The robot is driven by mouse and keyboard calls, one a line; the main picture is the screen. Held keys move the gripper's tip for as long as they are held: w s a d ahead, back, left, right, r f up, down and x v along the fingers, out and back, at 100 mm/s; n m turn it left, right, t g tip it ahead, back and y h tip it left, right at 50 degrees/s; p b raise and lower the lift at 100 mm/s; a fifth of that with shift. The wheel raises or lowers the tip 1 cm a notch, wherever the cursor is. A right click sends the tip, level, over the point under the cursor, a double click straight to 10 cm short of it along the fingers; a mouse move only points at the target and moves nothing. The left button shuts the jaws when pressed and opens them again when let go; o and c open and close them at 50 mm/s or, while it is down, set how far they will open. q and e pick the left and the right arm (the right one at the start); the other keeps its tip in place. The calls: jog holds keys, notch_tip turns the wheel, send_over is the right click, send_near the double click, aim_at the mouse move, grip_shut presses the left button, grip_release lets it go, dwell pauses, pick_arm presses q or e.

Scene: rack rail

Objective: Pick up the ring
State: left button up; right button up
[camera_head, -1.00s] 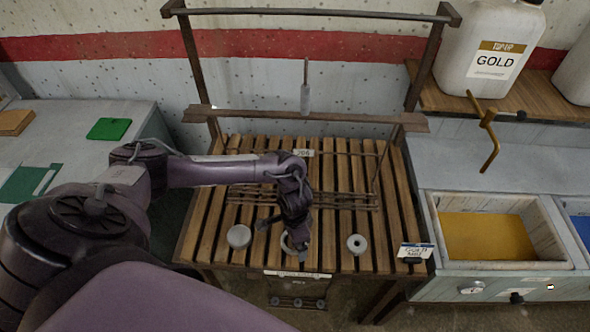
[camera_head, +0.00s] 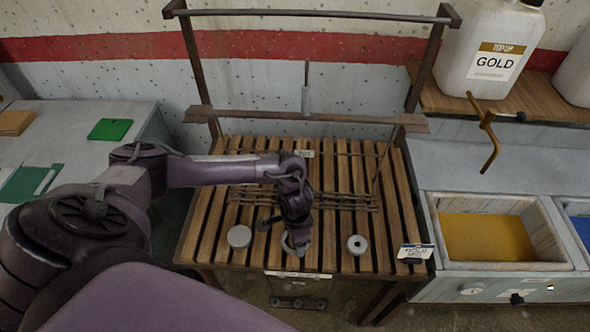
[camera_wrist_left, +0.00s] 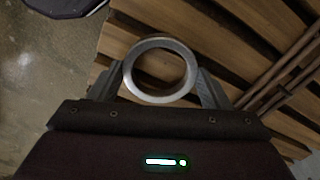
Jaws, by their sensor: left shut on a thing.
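The ring (camera_wrist_left: 131,87) is a pale grey band with a wide round hole. In the left wrist view it sits between the two fingers of my left gripper (camera_wrist_left: 160,88), which is shut on it. In the head view the ring (camera_head: 287,243) is mostly hidden under my left gripper (camera_head: 298,243), low over the front of the slatted table (camera_head: 342,215). I cannot tell whether the ring still touches the slats. My right gripper is not in view.
A grey disc (camera_head: 239,236) lies left of my gripper, and a disc with a small hole (camera_head: 357,244) lies to its right. A wire rack (camera_head: 345,200) lies behind. A wooden frame with a rail (camera_head: 310,116) stands at the back. A tray of yellow liquid (camera_head: 490,237) is at right.

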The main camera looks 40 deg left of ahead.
pick_arm(q)
notch_tip(320, 180, up, 19)
jog(key=p, duration=0.5)
jog(key=m+b, duration=0.9)
jog(key=b, duration=0.6)
send_over(239, 192)
notch_tip(239, 192, down, 13)
jog(key=shift+w+f, duration=0.1)
jog(key=shift+w, duration=0.05)
jog(key=shift+a+f+b, duration=0.1)
jog(key=shift+f+b, duration=0.7)
jog(key=shift+b, duration=0.15)
jog(key=shift+f, duration=0.1)
jog(key=shift+f, duration=0.75)
jog(key=shift+f+b, duration=0.1)
jog(key=shift+b, duration=0.2)
